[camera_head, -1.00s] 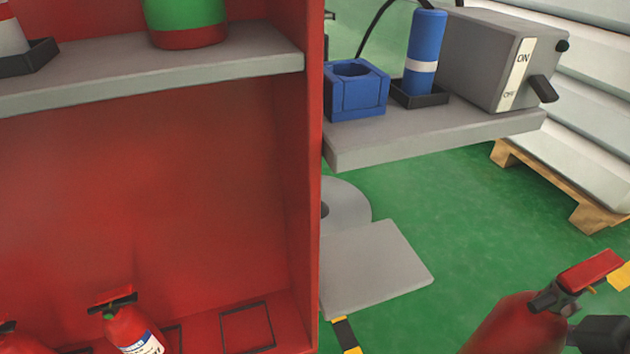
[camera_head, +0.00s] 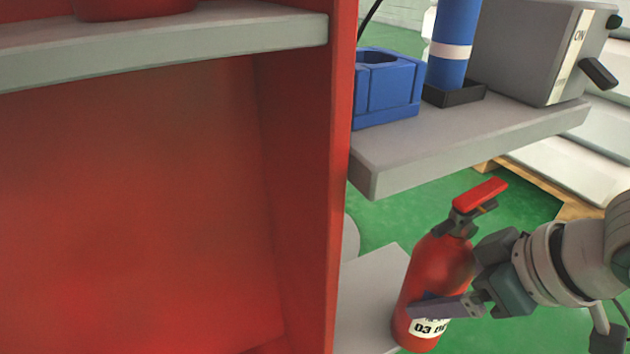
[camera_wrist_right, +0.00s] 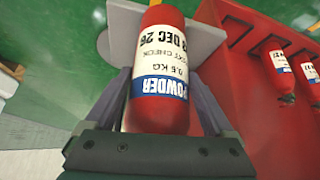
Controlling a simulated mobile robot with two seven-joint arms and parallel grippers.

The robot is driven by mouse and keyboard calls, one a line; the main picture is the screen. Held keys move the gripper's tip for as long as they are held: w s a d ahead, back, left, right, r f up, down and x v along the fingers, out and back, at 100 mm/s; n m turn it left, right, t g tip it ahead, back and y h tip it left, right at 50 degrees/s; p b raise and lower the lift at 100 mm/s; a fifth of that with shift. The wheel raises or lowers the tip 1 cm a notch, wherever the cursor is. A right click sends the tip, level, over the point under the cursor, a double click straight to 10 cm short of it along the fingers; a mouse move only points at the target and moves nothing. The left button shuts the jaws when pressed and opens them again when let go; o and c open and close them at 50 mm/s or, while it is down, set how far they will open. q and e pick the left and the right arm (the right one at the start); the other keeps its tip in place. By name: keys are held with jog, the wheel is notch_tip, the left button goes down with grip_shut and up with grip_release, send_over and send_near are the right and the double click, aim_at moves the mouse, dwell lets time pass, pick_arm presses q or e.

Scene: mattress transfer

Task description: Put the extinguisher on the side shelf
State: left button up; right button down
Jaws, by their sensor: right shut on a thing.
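A red fire extinguisher (camera_head: 437,265) with a red handle and a white label is upright, slightly tilted, in my right gripper (camera_head: 452,290). The right wrist view shows the same extinguisher (camera_wrist_right: 160,75) between the two fingers of my right gripper (camera_wrist_right: 162,100). The grey side shelf (camera_head: 400,165) sticks out to the right of the red cabinet. The extinguisher is in front of and below the shelf's top, apart from it in the picture. My left gripper is out of view.
On the side shelf are a blue holder (camera_head: 388,88), a blue cylinder (camera_head: 454,40) in a black tray (camera_head: 455,95) and a grey switch box (camera_head: 520,50). The red cabinet wall (camera_head: 342,200) stands left. More extinguishers (camera_wrist_right: 278,68) show in the right wrist view.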

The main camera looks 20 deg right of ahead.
aim_at(418, 267)
jog(key=w, duration=0.2)
jog(key=w+a+b, duration=0.1)
jog(key=w, duration=0.1)
jog(key=shift+w, duration=0.1)
jog(key=w+b, duration=0.1)
jog(key=w+a+b, duration=0.1)
jog(key=w+b, duration=0.1)
jog(key=shift+w+a, duration=0.1)
jog(key=shift+w, duration=0.2)
jog(key=shift+c, duration=0.9)
grip_release()
jog(key=shift+s+f, duration=0.1)
jog(key=shift+f, duration=0.15)
jog(key=shift+o, duration=0.9)
